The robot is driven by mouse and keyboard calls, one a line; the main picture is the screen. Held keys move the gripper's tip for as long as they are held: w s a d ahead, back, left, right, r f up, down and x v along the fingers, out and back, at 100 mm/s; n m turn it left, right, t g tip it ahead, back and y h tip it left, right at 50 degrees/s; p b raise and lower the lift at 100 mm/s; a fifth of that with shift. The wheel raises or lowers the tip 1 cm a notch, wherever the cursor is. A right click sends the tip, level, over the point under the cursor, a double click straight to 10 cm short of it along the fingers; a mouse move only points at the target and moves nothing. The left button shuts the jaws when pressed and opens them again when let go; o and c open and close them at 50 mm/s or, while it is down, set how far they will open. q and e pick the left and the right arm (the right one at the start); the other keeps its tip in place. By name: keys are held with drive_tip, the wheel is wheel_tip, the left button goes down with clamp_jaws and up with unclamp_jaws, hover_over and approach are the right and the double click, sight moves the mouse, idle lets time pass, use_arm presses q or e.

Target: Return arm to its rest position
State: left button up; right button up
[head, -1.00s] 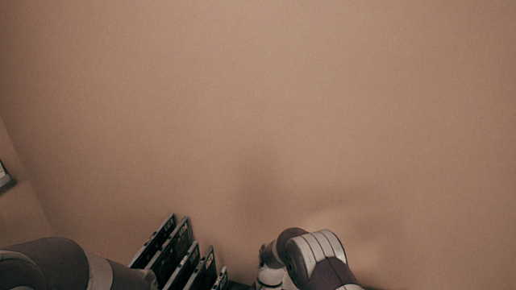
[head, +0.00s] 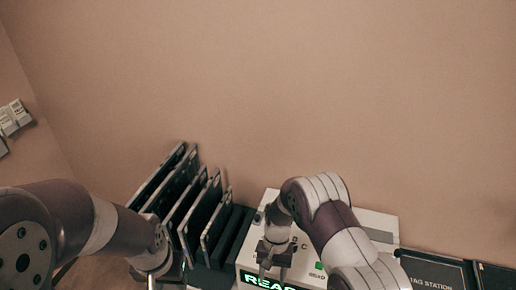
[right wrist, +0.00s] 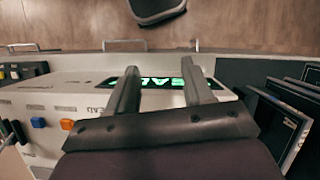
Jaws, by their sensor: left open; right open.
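In the head view my right gripper (head: 273,270) hangs over the front of a white reader machine (head: 305,243) with a lit green sign. In the right wrist view its two fingers (right wrist: 160,82) are apart with nothing held between them, and the machine (right wrist: 60,100) lies beyond them. My left gripper (head: 152,280) is at the bottom edge of the head view, left of the machine and in front of a rack of dark panels; it is partly cut off. I see nothing held in it.
Several upright dark panels (head: 200,205) stand in a rack left of the machine. A dark tag station board (head: 432,271) lies to the right. A plain wall (head: 300,90) closes off the back. In the right wrist view a brown floor (right wrist: 70,25) and a dark object (right wrist: 157,8) show.

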use_arm(q)
wheel_tip(320, 180, down, 15)
drive_tip(key=b, duration=1.5)
drive_tip(key=shift+w+f, duration=0.15)
drive_tip(key=shift+w, duration=0.05)
use_arm(e)
drive_tip(key=s+d+r+n+t, duration=0.1)
drive_tip(key=s+d+r+t, duration=0.4)
drive_tip(key=s+d, duration=0.7)
drive_tip(key=shift+d+r+n+h, duration=0.4)
drive_tip(key=shift+d+r, duration=0.15)
drive_tip(key=shift+d, duration=0.55)
use_arm(q)
drive_tip(key=shift+s, duration=0.1)
use_arm(e)
drive_tip(key=shift+s, duration=0.2)
